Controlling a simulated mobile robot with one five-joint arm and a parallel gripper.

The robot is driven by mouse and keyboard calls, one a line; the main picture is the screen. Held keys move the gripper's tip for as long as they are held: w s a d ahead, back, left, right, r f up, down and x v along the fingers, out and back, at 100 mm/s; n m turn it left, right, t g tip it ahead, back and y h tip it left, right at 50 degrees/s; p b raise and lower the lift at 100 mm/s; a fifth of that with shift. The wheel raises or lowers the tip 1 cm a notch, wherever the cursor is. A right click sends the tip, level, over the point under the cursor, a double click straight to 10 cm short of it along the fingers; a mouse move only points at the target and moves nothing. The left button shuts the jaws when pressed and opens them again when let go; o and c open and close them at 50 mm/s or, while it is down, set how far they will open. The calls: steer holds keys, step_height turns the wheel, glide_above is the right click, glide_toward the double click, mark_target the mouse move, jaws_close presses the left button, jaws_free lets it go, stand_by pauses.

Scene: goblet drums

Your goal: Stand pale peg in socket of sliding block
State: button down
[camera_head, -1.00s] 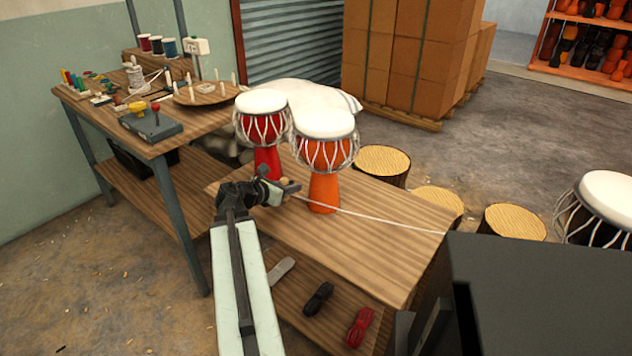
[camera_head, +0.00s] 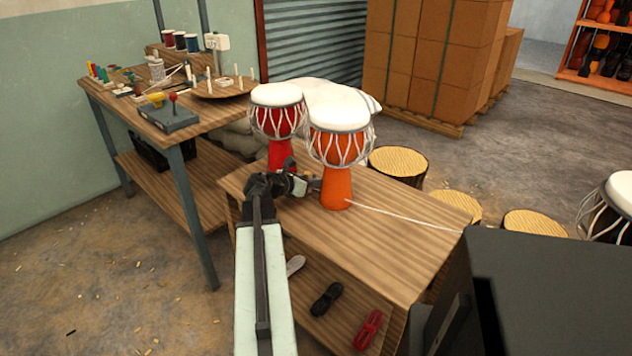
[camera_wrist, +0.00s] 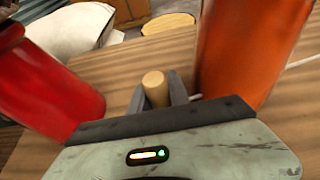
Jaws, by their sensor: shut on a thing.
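My gripper (camera_head: 312,184) is low over the low table, close to the foot of the orange drum. In the wrist view the gripper (camera_wrist: 157,92) is shut on a pale wooden peg (camera_wrist: 154,87), whose rounded end shows between the two grey fingers. In the head view the peg is too small and hidden to make out. I cannot pick out the sliding block or its socket in either view.
A red drum (camera_head: 279,120) and an orange drum (camera_head: 338,150) stand on the low table (camera_head: 400,235), flanking the gripper in the wrist view. A cord runs right from the orange drum. The workbench (camera_head: 135,105) at left carries a round board with several upright pegs.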

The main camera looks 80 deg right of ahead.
steer(key=shift+s+f, duration=0.1)
steer(key=shift+f, duration=0.05)
steer(key=c, duration=1.2)
jaws_free()
steer(key=shift+c, duration=0.2)
steer(key=shift+a+r, duration=0.1)
steer(key=shift+r, duration=0.3)
steer(key=p+v, duration=0.4)
steer(key=v, duration=0.7)
steer(key=shift+w+a+p, duration=0.3)
steer(key=shift+a, duration=0.05)
steer(key=shift+f, duration=0.1)
